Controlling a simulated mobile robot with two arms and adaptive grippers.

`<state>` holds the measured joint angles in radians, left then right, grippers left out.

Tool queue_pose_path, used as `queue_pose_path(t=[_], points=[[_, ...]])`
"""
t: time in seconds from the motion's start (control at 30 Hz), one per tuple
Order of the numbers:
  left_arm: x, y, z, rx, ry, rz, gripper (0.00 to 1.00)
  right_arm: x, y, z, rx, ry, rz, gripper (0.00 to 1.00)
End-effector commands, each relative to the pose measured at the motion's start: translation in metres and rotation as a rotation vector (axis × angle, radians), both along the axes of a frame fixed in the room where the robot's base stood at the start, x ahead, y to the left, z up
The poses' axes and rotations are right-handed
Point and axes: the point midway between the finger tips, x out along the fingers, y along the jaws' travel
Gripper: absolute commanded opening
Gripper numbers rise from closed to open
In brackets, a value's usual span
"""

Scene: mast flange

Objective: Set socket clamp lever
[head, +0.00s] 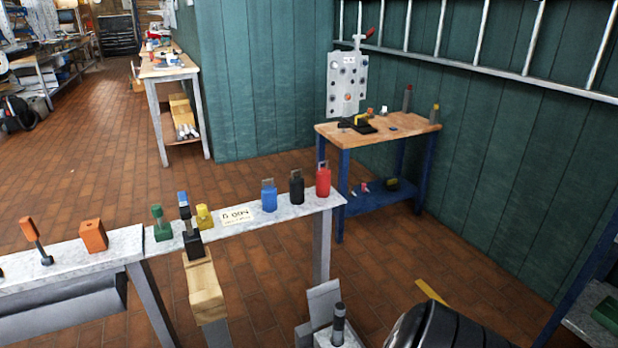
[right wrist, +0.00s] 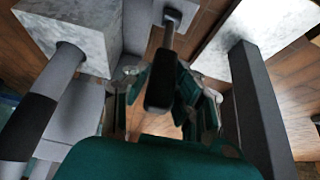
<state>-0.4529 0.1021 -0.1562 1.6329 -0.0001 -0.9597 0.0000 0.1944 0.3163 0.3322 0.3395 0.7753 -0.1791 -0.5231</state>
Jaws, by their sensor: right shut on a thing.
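In the right wrist view, a lever with a black grip and a grey stem (right wrist: 162,88) runs from a small grey mount at the top down between my fingers. My right gripper (right wrist: 173,97) has dark green fingers on both sides of it and is shut on the lever. The exact contact is partly hidden behind the grip. In the head view, a grey block with a dark upright post (head: 338,326) stands at the bottom. The lever cannot be made out there. My left gripper is not in view.
In the right wrist view, a pale block with a grey-and-black post (right wrist: 68,62) stands left, and a dark bar (right wrist: 260,115) right. In the head view, a narrow bench (head: 285,208) holds coloured parts.

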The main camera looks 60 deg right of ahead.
Motion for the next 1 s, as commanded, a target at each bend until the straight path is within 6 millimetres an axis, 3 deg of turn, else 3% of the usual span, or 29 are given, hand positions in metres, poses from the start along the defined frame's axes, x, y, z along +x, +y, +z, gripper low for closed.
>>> queue_pose_path(t=[0.23, 0.27, 0.43, 1.0], points=[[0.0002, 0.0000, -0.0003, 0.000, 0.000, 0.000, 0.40, 0.0013, -0.0011, 0.0007, -0.002, -0.002, 0.002, 0.00], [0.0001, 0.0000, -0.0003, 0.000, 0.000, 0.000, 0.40, 0.0013, -0.0011, 0.0007, -0.002, -0.002, 0.002, 0.24], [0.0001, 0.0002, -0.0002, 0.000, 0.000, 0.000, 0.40, 0.0012, -0.0009, 0.0006, -0.002, -0.002, 0.001, 0.46], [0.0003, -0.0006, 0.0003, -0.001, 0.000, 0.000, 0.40, -0.0032, 0.0014, 0.0073, -0.002, -0.002, 0.009, 0.46]])
